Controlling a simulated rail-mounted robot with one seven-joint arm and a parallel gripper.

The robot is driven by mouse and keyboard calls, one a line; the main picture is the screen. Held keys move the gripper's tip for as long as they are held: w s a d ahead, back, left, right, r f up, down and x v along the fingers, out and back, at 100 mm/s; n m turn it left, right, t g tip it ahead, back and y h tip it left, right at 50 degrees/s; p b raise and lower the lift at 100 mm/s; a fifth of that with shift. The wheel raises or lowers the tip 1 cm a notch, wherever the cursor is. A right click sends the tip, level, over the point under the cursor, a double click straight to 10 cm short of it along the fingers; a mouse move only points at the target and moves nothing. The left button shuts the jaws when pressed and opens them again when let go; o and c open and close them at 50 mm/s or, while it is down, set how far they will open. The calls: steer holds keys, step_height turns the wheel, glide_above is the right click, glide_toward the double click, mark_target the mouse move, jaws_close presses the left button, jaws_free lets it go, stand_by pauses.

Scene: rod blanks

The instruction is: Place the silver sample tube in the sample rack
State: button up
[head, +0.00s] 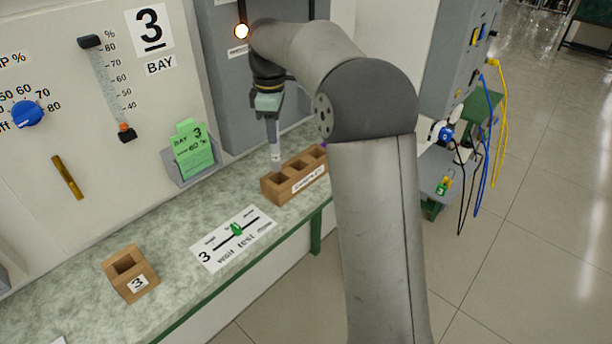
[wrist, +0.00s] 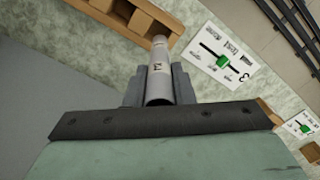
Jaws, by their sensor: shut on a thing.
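The silver sample tube (wrist: 158,75) is gripped between the fingers of my gripper (wrist: 158,88) in the wrist view. In the head view the tube (head: 274,140) hangs upright below my gripper (head: 270,115), over the counter near the back left end of the sample rack. The sample rack (head: 283,194) is a wooden block with several square compartments and a white label on its front. It also shows at the top of the wrist view (wrist: 160,37). The tube is outside the compartments; I cannot tell whether its lower end touches the counter. A purple item shows at the rack's far end.
A small wooden holder marked 3 (head: 140,288) stands at the front left. A white card with a green slider (head: 234,236) lies on the counter (head: 185,240). A green card in a grey holder (head: 192,150) is by the wall, left of my gripper.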

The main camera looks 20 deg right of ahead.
mark_target(277, 156)
steer(key=f, duration=0.3)
steer(key=shift+w+d+f, duration=0.1)
steer(key=shift+d+f, duration=0.05)
steer(key=shift+d, duration=0.1)
steer(key=shift+f, duration=2.35)
steer(key=shift+f, duration=0.15)
steer(key=o, duration=0.9)
steer(key=shift+o, duration=0.2)
